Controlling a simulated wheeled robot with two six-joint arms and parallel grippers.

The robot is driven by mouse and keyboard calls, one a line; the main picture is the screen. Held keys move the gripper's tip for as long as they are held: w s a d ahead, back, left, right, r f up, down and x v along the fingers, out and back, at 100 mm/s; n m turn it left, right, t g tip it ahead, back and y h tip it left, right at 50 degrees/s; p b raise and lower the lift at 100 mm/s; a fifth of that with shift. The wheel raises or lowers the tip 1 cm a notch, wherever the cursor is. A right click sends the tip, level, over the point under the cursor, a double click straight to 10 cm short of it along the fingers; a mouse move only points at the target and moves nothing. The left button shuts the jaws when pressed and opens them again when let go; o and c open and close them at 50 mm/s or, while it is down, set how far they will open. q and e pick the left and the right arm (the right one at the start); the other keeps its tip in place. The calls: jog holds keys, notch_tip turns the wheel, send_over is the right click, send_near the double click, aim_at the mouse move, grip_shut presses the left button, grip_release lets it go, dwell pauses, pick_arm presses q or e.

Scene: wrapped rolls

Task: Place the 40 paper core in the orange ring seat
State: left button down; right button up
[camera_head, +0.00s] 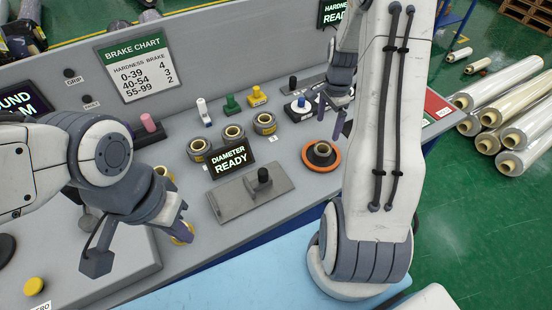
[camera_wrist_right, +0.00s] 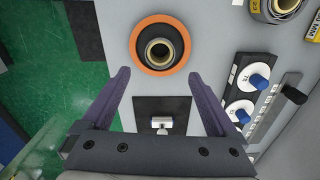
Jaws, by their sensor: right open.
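The orange ring seat (camera_head: 308,158) is on the grey bench; it shows at the top of the right wrist view (camera_wrist_right: 136,55). A tan paper core (camera_wrist_right: 160,52) stands in its dark centre, also seen in the head view (camera_head: 322,149). I cannot read a number on this core. My right gripper (camera_head: 331,113) is open and empty just behind the ring; in its wrist view the fingers (camera_wrist_right: 159,76) are spread below the ring, apart from the core.
A grey plate with a black knob (camera_head: 246,197) lies in front. White dials with blue knobs (camera_wrist_right: 259,82) are right of my right gripper. Large rolls (camera_head: 510,115) lie on the green floor.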

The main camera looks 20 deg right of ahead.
jog(key=s+a+r+n, duration=0.2)
jog(key=a+r+n, duration=0.35)
jog(key=a, duration=0.55)
jog(key=s+a+r+n, duration=0.1)
jog(key=a+r+n, duration=0.4)
jog(key=a, duration=0.6)
jog(key=s+a+r+n, duration=0.1)
jog(key=s+a+n, duration=0.5)
jog(key=s, duration=0.3)
jog(key=s+a+r+n+y, duration=0.1)
jog(key=s+a+n, duration=0.5)
jog(key=s+n, duration=0.3)
jog(key=shift+s+r, duration=0.15)
jog(key=shift+r, duration=0.2)
